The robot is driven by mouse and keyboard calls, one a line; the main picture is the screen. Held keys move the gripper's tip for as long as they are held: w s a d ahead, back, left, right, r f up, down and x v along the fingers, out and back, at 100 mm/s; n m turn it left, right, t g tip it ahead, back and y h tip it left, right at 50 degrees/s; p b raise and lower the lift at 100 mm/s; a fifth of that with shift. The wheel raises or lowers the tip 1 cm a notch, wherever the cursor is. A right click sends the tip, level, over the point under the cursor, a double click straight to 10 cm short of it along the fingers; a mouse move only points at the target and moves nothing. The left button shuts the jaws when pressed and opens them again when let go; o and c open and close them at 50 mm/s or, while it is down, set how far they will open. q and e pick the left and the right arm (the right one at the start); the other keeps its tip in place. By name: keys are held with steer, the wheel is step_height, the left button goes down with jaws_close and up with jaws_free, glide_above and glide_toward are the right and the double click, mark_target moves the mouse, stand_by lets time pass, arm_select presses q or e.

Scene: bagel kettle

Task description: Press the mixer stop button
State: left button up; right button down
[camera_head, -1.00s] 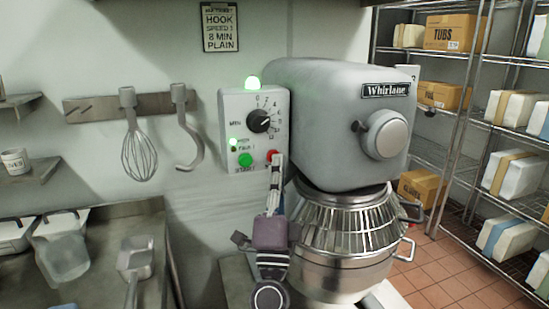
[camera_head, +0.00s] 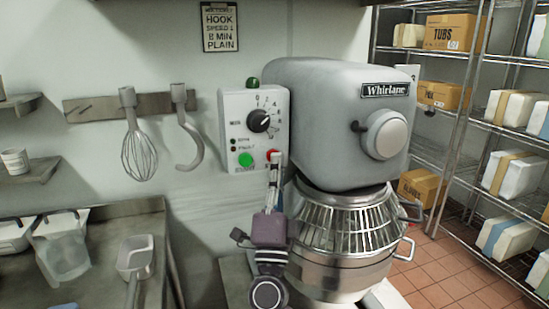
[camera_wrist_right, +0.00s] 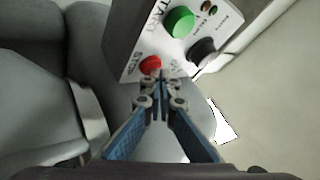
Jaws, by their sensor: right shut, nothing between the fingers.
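The red stop button (camera_head: 272,155) is at the lower right of the white control box on the mixer (camera_head: 320,115). It also shows in the right wrist view (camera_wrist_right: 151,65), with the word STOP beside it. My right gripper (camera_head: 275,160) is shut and empty, its tips at the red button's lower edge in the head view. In the wrist view the fingertips (camera_wrist_right: 160,78) are right by the button; I cannot tell whether they touch it. The green start button (camera_head: 246,159) is to the left of it. The lamp (camera_head: 253,82) on top of the box is dark green, unlit. My left gripper is not in view.
The black dial (camera_head: 260,121) is above the buttons. The steel bowl with its wire guard (camera_head: 345,225) stands right of my arm. A whisk (camera_head: 138,150) and a hook (camera_head: 186,140) hang on the wall at left. Shelves with boxes (camera_head: 450,32) are at right.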

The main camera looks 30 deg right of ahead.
steer(key=shift+s, duration=0.1)
stand_by(0.3)
steer(key=shift+s+a, duration=0.2)
steer(key=shift+s, duration=0.5)
steer(key=shift+s+p, duration=0.1)
steer(key=shift+p, duration=0.25)
steer(key=shift+s+a+p, duration=0.15)
steer(key=shift+s+a, duration=0.05)
steer(key=shift+s, duration=0.6)
steer(key=shift+s+a+p, duration=0.1)
steer(key=shift+s+a, duration=0.1)
steer(key=shift+s, duration=0.55)
steer(key=shift+s+a+p, duration=0.15)
steer(key=shift+s+a, duration=0.05)
steer(key=shift+s, duration=0.6)
steer(key=shift+a, duration=0.1)
